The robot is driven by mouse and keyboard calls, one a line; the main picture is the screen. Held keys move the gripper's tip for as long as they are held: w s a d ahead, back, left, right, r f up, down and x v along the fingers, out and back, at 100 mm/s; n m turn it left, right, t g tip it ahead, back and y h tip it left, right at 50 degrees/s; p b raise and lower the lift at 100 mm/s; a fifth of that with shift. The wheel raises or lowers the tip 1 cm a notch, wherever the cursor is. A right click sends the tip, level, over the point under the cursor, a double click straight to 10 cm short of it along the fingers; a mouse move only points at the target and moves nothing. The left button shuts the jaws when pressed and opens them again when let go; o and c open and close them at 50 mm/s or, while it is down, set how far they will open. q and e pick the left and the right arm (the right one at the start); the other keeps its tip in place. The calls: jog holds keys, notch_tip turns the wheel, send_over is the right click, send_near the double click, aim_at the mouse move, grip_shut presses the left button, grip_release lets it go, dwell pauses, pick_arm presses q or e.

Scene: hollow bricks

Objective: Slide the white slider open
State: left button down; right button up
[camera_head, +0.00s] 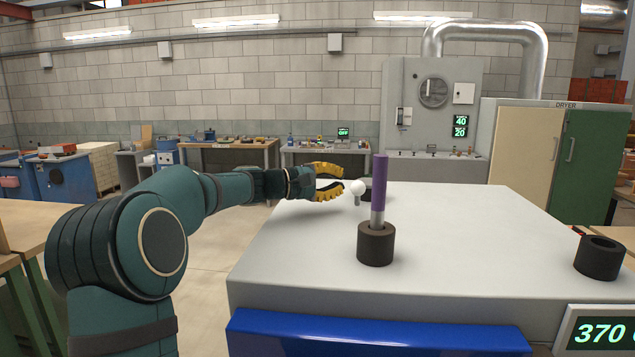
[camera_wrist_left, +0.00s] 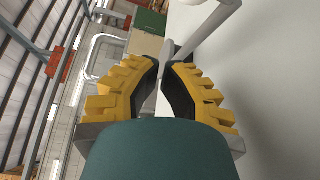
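A white round knob (camera_head: 357,187) on a short stem stands at the left part of the pale tabletop; it looks like the white slider's handle. My left gripper (camera_head: 342,181) comes in from the left just beside the knob, with its yellow fingers apart. I cannot tell whether the fingertips touch the knob. In the left wrist view the left gripper (camera_wrist_left: 166,68) is also open. A pale shape shows at its fingertips there, but I cannot tell what it is. The slider's track is not clear in either view. My right gripper is not in view.
A purple-topped rod (camera_head: 380,184) stands in a dark hollow cylinder (camera_head: 376,246), close right of the knob. Another dark hollow cylinder (camera_head: 599,258) stands at the right. The tabletop (camera_head: 480,250) between them is clear. A blue panel (camera_head: 375,336) is at the front.

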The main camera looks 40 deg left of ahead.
pick_arm(q)
jog(key=shift+x, duration=1.2)
jog(key=s+d, duration=0.1)
jog(key=s+d+r, duration=0.1)
jog(key=shift+s+d, duration=0.1)
jog(key=shift+s, duration=0.15)
jog(key=shift+s+d+f, duration=0.1)
jog(key=shift+s+d, duration=0.1)
